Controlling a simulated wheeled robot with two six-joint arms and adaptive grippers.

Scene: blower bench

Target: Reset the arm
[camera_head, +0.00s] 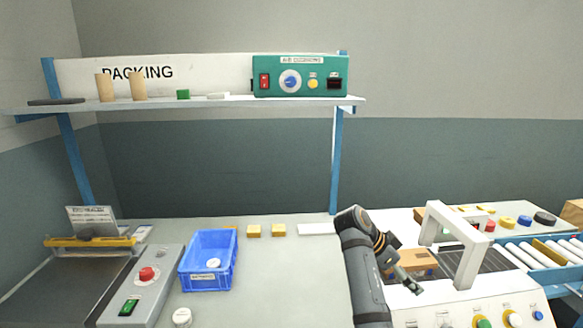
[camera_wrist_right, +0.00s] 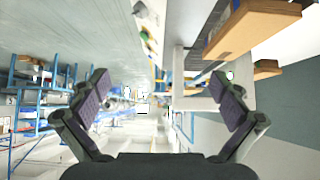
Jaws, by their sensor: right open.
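My right arm (camera_head: 362,262) rises from the bottom edge in the head view and bends over at its top to the right. My right gripper (camera_head: 412,284) hangs at its end, pointing down and right, in front of the white arch and a cardboard box. In the right wrist view the right gripper (camera_wrist_right: 163,92) has its two dark fingers spread wide, with nothing between them. My left arm and gripper do not show.
A blue bin (camera_head: 207,262) stands on the bench, with yellow blocks (camera_head: 254,231) behind it. A white arch (camera_head: 466,238) spans a conveyor near the gripper, and a cardboard box (camera_head: 417,260) lies there. A shelf (camera_head: 210,104) carries a green control box (camera_head: 300,77). The bench middle is clear.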

